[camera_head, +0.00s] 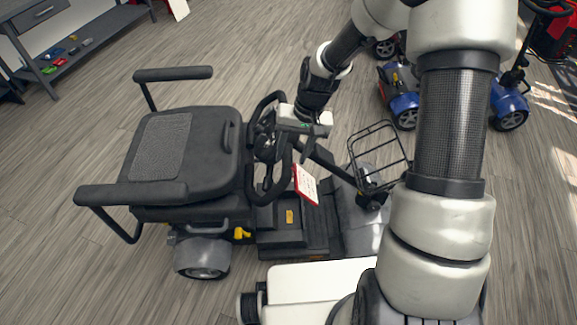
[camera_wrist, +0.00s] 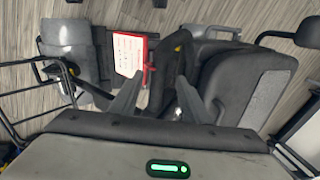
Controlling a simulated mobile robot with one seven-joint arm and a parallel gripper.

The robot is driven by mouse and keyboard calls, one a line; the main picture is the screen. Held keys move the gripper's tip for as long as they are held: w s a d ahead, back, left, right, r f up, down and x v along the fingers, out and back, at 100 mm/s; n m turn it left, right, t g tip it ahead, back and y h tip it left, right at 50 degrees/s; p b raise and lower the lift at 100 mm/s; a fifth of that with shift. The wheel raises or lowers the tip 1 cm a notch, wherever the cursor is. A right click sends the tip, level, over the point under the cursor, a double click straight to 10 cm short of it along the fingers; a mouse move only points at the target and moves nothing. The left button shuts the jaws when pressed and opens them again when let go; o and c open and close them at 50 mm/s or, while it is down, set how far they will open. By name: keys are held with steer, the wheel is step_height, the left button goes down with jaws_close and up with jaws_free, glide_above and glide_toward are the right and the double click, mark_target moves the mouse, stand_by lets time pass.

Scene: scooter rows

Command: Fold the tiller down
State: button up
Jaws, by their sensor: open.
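The grey and black scooter stands in the middle of the head view, its padded seat (camera_head: 185,150) to the left. Its tiller (camera_head: 330,163) slants up from the front deck towards the seat, with the black loop handlebar (camera_head: 252,172) close to the seat's front edge. A red-edged white tag (camera_head: 306,184) hangs at the tiller. My gripper (camera_head: 298,131) is at the handlebar, seen from above. In the wrist view its two fingers (camera_wrist: 157,82) are apart, with part of the black handlebar (camera_wrist: 168,70) beyond and between them. I cannot tell whether they touch it.
A wire basket (camera_head: 378,158) sits at the scooter's front. A blue scooter (camera_head: 403,106) stands behind my arm at the upper right. A grey bench (camera_head: 75,30) with small coloured items on its shelf stands at the upper left. The floor left of the scooter is clear.

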mark_target(288, 165)
steer(key=x, duration=0.5)
steer(key=shift+b, duration=0.4)
steer(key=shift+r, duration=0.1)
steer(key=shift+d, duration=0.1)
jaws_close()
